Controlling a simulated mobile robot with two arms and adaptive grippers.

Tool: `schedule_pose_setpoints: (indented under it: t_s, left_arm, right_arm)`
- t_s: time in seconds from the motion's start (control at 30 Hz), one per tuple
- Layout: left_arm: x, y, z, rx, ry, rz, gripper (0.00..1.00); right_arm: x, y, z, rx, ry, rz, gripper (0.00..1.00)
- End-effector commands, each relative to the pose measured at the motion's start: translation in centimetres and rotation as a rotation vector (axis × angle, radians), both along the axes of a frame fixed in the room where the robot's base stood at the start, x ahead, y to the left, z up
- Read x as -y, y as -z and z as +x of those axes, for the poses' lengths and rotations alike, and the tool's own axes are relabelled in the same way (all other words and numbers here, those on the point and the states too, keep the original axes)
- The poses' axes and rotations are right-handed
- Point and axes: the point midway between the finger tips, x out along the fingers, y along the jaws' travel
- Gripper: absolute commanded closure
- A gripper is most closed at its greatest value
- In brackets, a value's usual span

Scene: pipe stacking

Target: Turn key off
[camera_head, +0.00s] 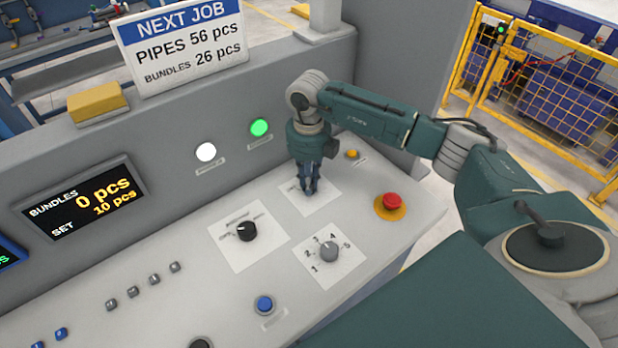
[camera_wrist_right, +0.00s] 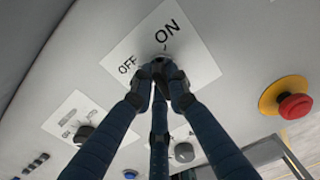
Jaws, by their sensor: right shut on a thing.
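My right gripper (camera_head: 308,191) reaches down onto the white key plate (camera_head: 325,199) on the control panel. In the right wrist view its dark fingers (camera_wrist_right: 160,72) are closed together over the key switch (camera_wrist_right: 161,48), between the words OFF and ON. The fingers hide most of the key, so its exact turn cannot be told. The plate (camera_wrist_right: 196,62) shows OFF at the left and ON at the top. My left gripper is not in view.
A red emergency button (camera_head: 391,201) sits right of the plate. A black selector knob (camera_head: 246,231) and a grey numbered knob (camera_head: 328,251) are nearby. A green lamp (camera_head: 260,128) and a white lamp (camera_head: 206,152) are on the upright face. The display (camera_head: 84,200) reads BUNDLES 0 pcs.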

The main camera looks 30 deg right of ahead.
Motion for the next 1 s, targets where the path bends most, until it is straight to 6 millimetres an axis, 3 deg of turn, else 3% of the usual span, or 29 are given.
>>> schedule_pose_setpoints:
  t_s: [0.03, 0.33, 0.7, 1.0]
  left_arm:
    - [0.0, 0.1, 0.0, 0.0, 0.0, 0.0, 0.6]
    - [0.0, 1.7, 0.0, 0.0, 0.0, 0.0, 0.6]
    - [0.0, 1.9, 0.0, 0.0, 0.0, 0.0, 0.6]
    - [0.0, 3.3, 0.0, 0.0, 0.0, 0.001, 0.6]
  right_arm:
    - [0.9, 0.0, -0.1, -0.003, 0.006, -0.016, 1.0]
    - [0.9, 0.1, 0.0, -0.003, -0.262, -0.015, 1.0]
    - [0.8, 0.0, 0.0, -0.001, -0.312, -0.013, 1.0]
    - [0.8, -0.1, 0.2, 0.001, -0.581, -0.013, 1.0]
